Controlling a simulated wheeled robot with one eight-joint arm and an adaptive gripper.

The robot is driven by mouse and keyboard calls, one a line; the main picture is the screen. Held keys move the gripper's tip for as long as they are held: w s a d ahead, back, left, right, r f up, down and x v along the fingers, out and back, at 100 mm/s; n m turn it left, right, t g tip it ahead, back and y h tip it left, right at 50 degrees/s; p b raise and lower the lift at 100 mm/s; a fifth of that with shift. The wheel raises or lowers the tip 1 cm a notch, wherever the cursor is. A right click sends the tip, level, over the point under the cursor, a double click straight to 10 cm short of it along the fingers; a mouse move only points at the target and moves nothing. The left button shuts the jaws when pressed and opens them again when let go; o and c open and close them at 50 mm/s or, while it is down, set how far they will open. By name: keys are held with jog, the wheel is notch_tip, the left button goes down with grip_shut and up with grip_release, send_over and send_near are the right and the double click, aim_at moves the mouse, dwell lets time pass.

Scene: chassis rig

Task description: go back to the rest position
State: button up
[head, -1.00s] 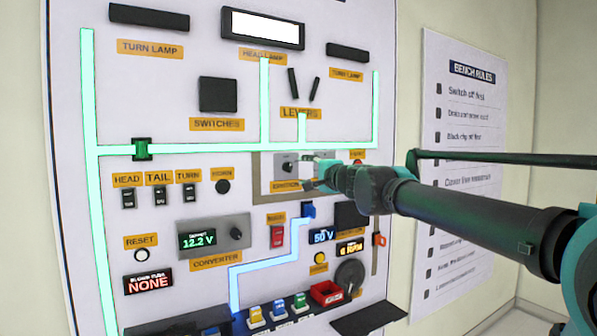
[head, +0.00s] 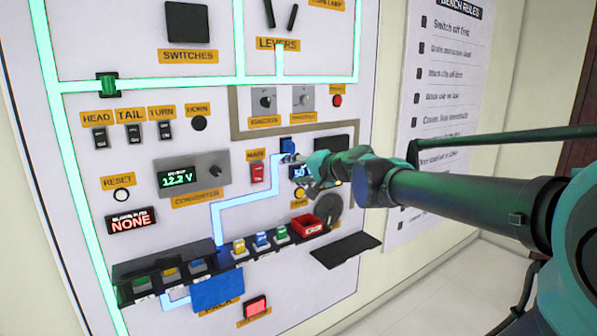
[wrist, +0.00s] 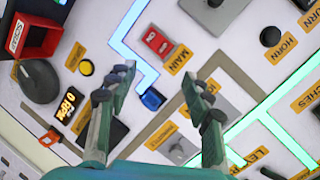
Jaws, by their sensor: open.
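My gripper (head: 297,171) is in front of the right middle of the white panel (head: 190,100) in the head view, overlapping the 50 V display (head: 300,172) and close to a small blue connector (head: 288,146). In the wrist view my gripper (wrist: 160,92) has its two fingers spread apart with nothing between them but the panel behind. The blue connector (wrist: 152,98) shows between the fingers there, and I cannot tell how far off it is. My arm comes in from the right. No rest position is marked in view.
The panel carries a red MAIN switch (head: 257,172), a grey round knob (head: 328,208), a red box (head: 307,226) and a shelf (head: 165,266) with coloured blocks. A dark ledge (head: 340,248) juts out at lower right. Open floor (head: 440,290) lies to the right.

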jog(key=s+d+f+n+g+h, duration=0.1)
jog(key=s+d+f, duration=0.2)
jog(key=f, duration=0.4)
jog(key=s+d+f+n+g+h, duration=0.1)
jog(key=s+d+f+h, duration=0.15)
jog(key=f, duration=0.45)
jog(key=s+d+f+n+g+h, duration=0.1)
jog(key=s+d+f+n+g, duration=0.2)
jog(key=f, duration=0.4)
jog(key=s+d+f+g+h, duration=0.1)
jog(key=s+d+f+h, duration=0.4)
jog(key=s+d+f, duration=0.7)
notch_tip(320, 180, down, 2)
jog(key=shift+s+d+f+g, duration=0.15)
jog(key=shift+s+d+g, duration=0.15)
jog(key=shift+s, duration=0.85)
jog(key=shift+c, duration=0.2)
